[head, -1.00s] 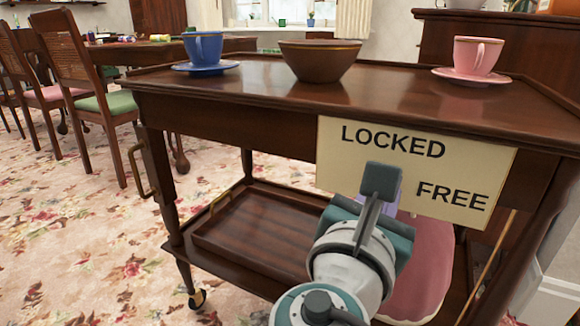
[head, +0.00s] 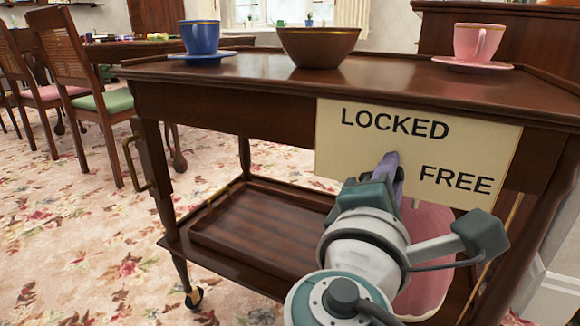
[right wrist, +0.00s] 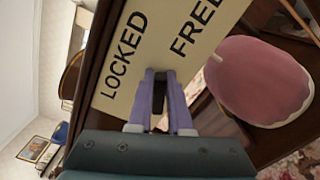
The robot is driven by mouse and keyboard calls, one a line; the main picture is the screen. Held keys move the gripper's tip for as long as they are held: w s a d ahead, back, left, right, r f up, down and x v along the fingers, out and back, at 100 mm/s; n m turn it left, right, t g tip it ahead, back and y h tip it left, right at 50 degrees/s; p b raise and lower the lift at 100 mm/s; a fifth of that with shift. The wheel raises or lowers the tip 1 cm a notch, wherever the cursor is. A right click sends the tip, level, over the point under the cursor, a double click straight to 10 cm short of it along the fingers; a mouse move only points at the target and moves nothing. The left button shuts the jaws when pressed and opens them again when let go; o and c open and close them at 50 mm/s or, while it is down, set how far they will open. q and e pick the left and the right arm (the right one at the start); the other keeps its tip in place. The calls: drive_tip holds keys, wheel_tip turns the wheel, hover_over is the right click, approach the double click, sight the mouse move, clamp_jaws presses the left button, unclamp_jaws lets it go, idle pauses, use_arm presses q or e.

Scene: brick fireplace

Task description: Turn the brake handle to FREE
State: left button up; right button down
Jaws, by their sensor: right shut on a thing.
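The cream sign (head: 350,160) on the trolley's front reads LOCKED at its upper left and FREE at its lower right. My right gripper (head: 391,165) is in front of the sign's lower middle, between the two words. In the right wrist view its purple fingers (right wrist: 160,92) are closed around a dark piece, the brake handle (right wrist: 159,90), close to the sign's edge. In the head view the gripper hides the handle, so I cannot tell exactly where it points. My left gripper is out of view.
The wooden trolley (head: 220,110) carries a blue cup (head: 200,38), a brown bowl (head: 318,47) and a pink cup (head: 478,42) on saucers or bare top. A pink seat (head: 430,250) lies behind my right wrist.

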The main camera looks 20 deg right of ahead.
drive_tip(key=m, duration=0.1)
drive_tip(key=m+b, duration=0.2)
drive_tip(key=m, duration=0.1)
drive_tip(key=shift+f, duration=0.25)
drive_tip(key=shift+m, duration=0.3)
drive_tip(key=c, duration=0.8)
unclamp_jaws()
drive_tip(key=shift+c, duration=0.2)
drive_tip(key=p+v, duration=0.2)
drive_tip(key=v, duration=0.8)
